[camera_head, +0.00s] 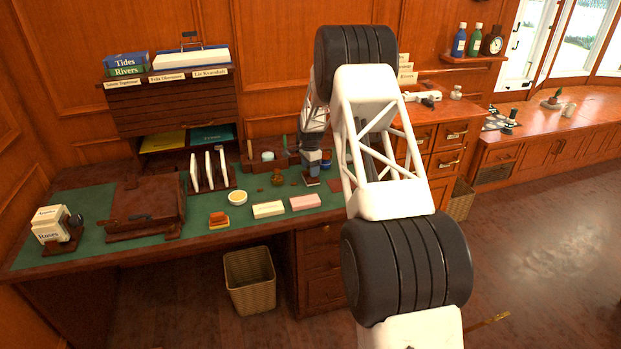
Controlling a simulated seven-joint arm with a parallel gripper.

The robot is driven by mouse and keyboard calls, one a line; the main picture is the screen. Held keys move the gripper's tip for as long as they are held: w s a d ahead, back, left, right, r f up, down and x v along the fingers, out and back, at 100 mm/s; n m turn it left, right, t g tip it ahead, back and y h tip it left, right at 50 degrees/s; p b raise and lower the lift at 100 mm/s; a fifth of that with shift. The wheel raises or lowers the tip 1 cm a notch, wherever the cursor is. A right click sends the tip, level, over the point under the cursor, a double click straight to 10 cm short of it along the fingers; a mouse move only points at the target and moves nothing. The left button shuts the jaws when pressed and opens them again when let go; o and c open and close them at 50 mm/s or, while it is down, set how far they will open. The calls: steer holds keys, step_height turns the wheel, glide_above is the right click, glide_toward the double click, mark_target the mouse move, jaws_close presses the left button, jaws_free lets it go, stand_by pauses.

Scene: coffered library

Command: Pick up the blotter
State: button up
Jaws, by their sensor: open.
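My gripper (312,171) is small and far off in the view, at the end of my arm over the back right part of the desk. It points down and is open. Just below it, on the green desk top, is a small dark brown piece with a pale edge (311,181), which looks like the blotter. The gripper partly covers it, and I cannot tell whether the fingers touch it or stand around it.
A pink block (305,202) and a cream block (268,209) lie in front. A leather briefcase (146,205) lies left. The front desk strip is mostly clear.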

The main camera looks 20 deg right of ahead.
steer(key=c, duration=1)
steer(key=shift+c, duration=0.2)
steer(key=shift+r, duration=0.15)
steer(key=shift+r, duration=1.5)
steer(key=shift+s+r, duration=0.2)
steer(key=shift+s, duration=0.1)
steer(key=s, duration=0.5)
steer(key=s+a+r, duration=0.1)
steer(key=s, duration=0.4)
steer(key=s+a, duration=0.1)
steer(key=s, duration=0.4)
steer(key=shift+s+a+r, duration=0.1)
steer(key=shift+a+r, duration=0.05)
steer(key=shift+r, duration=0.05)
